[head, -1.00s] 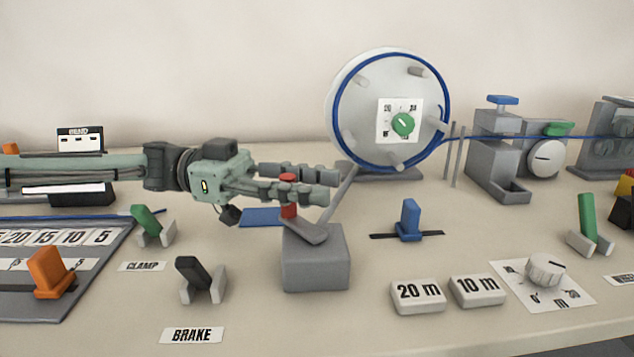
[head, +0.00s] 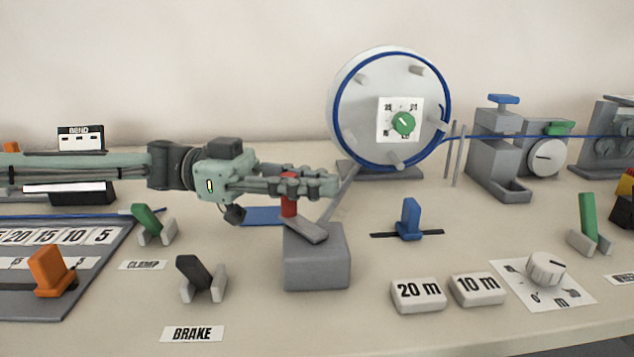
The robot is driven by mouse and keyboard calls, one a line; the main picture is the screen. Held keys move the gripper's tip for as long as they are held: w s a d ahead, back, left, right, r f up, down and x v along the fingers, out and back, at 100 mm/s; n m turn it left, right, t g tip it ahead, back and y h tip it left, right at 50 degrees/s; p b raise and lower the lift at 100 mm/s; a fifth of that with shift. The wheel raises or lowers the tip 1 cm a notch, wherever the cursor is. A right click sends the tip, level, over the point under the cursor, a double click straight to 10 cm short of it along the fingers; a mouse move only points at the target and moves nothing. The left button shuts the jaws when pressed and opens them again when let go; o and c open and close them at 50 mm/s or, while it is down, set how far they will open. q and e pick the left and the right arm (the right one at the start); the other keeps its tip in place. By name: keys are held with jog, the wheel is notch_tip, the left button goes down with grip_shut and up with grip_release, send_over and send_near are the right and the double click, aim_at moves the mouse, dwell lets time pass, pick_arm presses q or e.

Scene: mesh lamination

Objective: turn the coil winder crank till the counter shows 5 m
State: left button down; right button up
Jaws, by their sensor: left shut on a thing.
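The coil winder crank is a grey arm (head: 306,230) on top of a grey box (head: 316,265), with an upright red handle (head: 288,206). My left gripper (head: 322,184) comes in from the left and is shut on the red handle, its fingers pointing right. The white winder wheel (head: 365,110) with blue line around its rim stands behind. Its small dial plate with a green pointer (head: 403,123) faces me. The pointer tilts to the upper left; the dial's numbers are too small to read surely. My right gripper is not in view.
A black brake lever (head: 193,272) and green clamp lever (head: 146,220) stand left of the crank box. A blue slider (head: 410,220), a 20 m button (head: 418,295) and a 10 m button (head: 477,289) lie to the right. A thin grey bar rises behind the box.

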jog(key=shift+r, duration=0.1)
pick_arm(q)
jog(key=shift+r+g+p, duration=0.1)
jog(key=shift+g+p, duration=0.2)
jog(key=m+g+y+p, duration=0.1)
jog(key=g, duration=0.1)
jog(key=d+m+g+y+p, duration=0.1)
jog(key=m+g, duration=0.1)
jog(key=shift+y+p, duration=0.3)
jog(key=shift+s+d+m+g+y, duration=0.15)
jog(key=shift+m+g+y, duration=0.55)
jog(key=shift+m+g, duration=0.2)
jog(key=shift+s+d+m+g+y, duration=0.15)
jog(key=shift+m+g+y, duration=0.65)
jog(key=shift+y, duration=0.2)
jog(key=shift+m+g+y, duration=0.3)
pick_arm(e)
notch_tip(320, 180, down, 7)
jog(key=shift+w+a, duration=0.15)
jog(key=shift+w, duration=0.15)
pick_arm(q)
jog(key=shift+s, duration=0.1)
jog(key=c, duration=1.5)
grip_release()
